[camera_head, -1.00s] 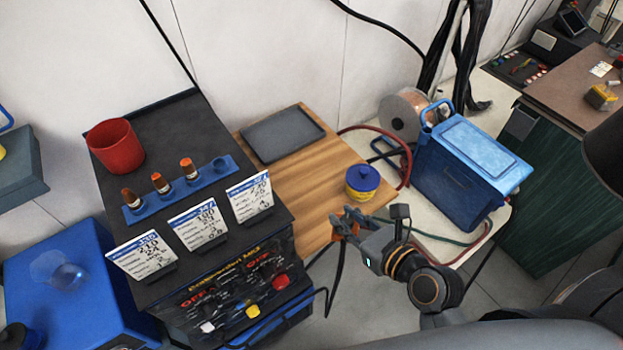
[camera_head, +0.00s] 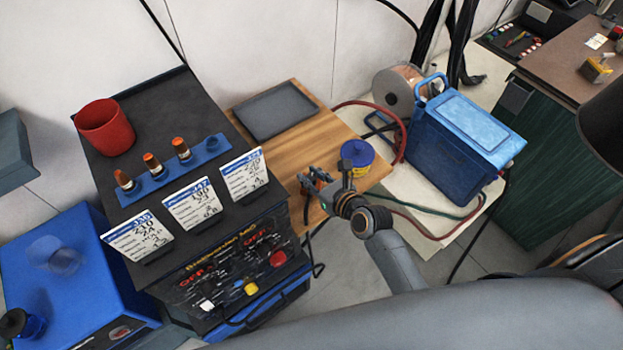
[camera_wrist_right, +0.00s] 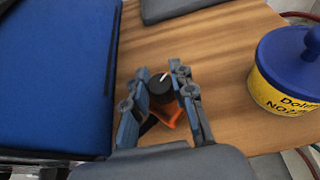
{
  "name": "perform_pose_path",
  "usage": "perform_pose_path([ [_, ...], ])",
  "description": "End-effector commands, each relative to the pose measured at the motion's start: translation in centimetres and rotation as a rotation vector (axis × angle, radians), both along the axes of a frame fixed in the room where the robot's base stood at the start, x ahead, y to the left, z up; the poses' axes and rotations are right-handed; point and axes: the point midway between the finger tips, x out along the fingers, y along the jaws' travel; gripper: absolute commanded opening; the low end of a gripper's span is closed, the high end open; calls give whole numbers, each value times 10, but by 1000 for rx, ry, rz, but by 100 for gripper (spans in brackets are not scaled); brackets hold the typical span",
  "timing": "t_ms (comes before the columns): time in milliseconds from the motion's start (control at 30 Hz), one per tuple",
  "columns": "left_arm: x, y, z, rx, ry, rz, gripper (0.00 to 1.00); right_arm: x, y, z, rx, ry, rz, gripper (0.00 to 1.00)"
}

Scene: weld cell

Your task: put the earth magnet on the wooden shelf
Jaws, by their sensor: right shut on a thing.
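The earth magnet (camera_wrist_right: 160,87), as I take it, is a small black round piece with a white mark and an orange part below. It sits between the fingers of my right gripper (camera_wrist_right: 162,80), which is shut on it. In the head view my right gripper (camera_head: 313,178) is at the front part of the wooden shelf (camera_head: 295,150), left of the yellow and blue tin. The magnet is mostly hidden there. The shelf's wood grain (camera_wrist_right: 215,50) lies beneath the fingers in the wrist view. I cannot tell whether the magnet touches it. My left gripper is not in view.
A dark tray (camera_head: 275,110) lies on the shelf's back part. The yellow tin with blue lid (camera_head: 357,158) stands close right of my gripper. The black-topped welding machine (camera_head: 170,100) borders the shelf's left. Bare wood shows between tray and gripper.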

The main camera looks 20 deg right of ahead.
Motion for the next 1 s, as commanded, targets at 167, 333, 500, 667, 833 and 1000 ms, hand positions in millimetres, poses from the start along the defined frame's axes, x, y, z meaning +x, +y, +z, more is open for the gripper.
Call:
perform_pose_path([
  [167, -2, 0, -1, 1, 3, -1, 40, 1, 0, -11, 2, -7, -1, 0],
  [333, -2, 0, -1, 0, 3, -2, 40, 1, 0, -11, 3, -7, -2, 0],
  [500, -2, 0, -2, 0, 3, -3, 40, 0, 0, -16, 2, -1, -1, 27],
  [667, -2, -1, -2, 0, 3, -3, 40, 0, 0, -15, 2, -2, 0, 47],
  [833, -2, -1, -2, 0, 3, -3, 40, 0, 0, -15, 1, -1, -1, 47],
  [1000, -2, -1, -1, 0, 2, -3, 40, -4, -1, -12, 2, 0, -2, 47],
])
